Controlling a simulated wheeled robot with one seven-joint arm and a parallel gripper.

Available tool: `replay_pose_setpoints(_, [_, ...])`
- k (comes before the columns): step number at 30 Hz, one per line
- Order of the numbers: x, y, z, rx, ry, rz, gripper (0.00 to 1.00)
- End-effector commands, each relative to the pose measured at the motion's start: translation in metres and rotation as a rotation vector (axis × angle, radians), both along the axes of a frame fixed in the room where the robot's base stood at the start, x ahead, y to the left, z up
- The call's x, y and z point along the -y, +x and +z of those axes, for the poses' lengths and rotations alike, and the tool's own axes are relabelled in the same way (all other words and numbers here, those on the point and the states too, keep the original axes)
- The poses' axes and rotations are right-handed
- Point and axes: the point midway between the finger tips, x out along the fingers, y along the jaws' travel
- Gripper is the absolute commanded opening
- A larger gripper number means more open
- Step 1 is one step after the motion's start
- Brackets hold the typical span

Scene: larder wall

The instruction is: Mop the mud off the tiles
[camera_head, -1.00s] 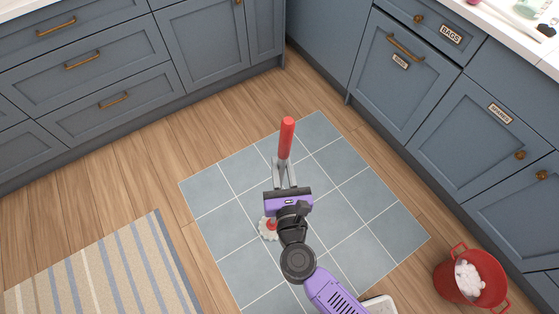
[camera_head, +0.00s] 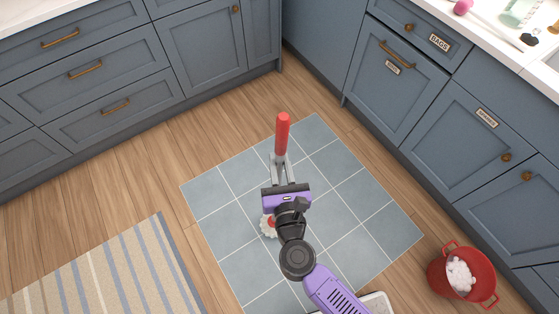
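A mop shows as a red handle (camera_head: 282,134) above my gripper and a white fringed head (camera_head: 267,227) with a red collar below it, partly hidden by my arm. My gripper (camera_head: 281,163) is over the tiles with its grey fingers closed about the mop's handle. The mop head appears low over or on the tiles; contact cannot be told. The blue-grey tiles (camera_head: 345,186) form a patch with pale grout lines. No mud shows on the visible tiles; my arm hides part of them.
A red bucket (camera_head: 435,270) with white contents stands right of the tiles. A pale tray (camera_head: 384,304) is partly visible at the bottom edge. A striped rug (camera_head: 107,275) lies at left. Blue cabinets (camera_head: 205,50) line the back and right. Wooden floor between is clear.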

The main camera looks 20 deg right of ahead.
Motion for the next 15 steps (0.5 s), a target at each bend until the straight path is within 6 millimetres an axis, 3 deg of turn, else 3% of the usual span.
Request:
replay_pose_setpoints(10, [0.0,0.001,0.004,0.003,0.001,0.0,0.0])
replay_pose_setpoints(15, [0.0,0.001,0.015,0.003,0.001,-0.001,0.0])
